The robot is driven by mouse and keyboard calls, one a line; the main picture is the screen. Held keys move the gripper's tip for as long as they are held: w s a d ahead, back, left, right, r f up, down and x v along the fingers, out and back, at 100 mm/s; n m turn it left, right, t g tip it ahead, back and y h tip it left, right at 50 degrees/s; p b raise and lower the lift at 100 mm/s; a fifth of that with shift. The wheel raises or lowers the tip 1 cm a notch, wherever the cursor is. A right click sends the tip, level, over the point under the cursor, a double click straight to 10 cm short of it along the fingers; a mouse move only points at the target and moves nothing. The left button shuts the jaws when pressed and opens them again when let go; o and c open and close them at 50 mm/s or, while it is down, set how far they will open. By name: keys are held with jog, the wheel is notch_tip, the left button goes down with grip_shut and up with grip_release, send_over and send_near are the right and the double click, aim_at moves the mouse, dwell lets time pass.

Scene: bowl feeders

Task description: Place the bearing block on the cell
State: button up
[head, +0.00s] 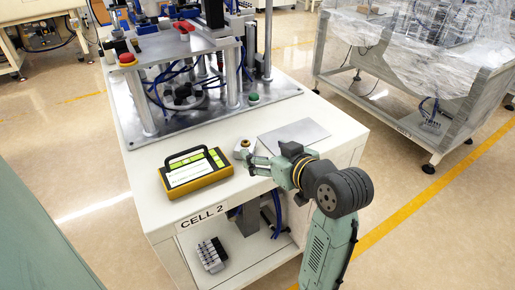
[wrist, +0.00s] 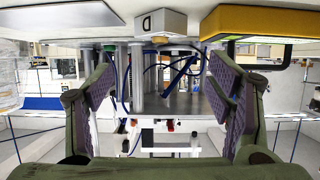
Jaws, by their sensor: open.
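The bearing block (head: 244,147) is a small light-grey block with a brass-coloured ring on top. It stands on the white top of the cell (head: 222,208), right of the yellow tablet. In the wrist view, which looks upside down, the block (wrist: 160,23) shows at the top centre with a dark letter on its face. My gripper (head: 249,163) is low over the cell top near its front edge, fingers pointing at the block. In the wrist view my gripper (wrist: 160,80) is open, its padded fingers wide apart and nothing between them. The block appears just beyond the fingertips.
A yellow tablet (head: 196,171) lies close left of the block. A flat grey plate (head: 293,136) lies to the right. Behind is a metal machine base (head: 205,112) with posts and blue hoses. Grey parts (head: 211,255) sit on the lower shelf.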

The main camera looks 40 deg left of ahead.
jog(key=shift+s+d+r, duration=0.15)
jog(key=shift+s+d, duration=0.05)
jog(key=shift+d, duration=0.2)
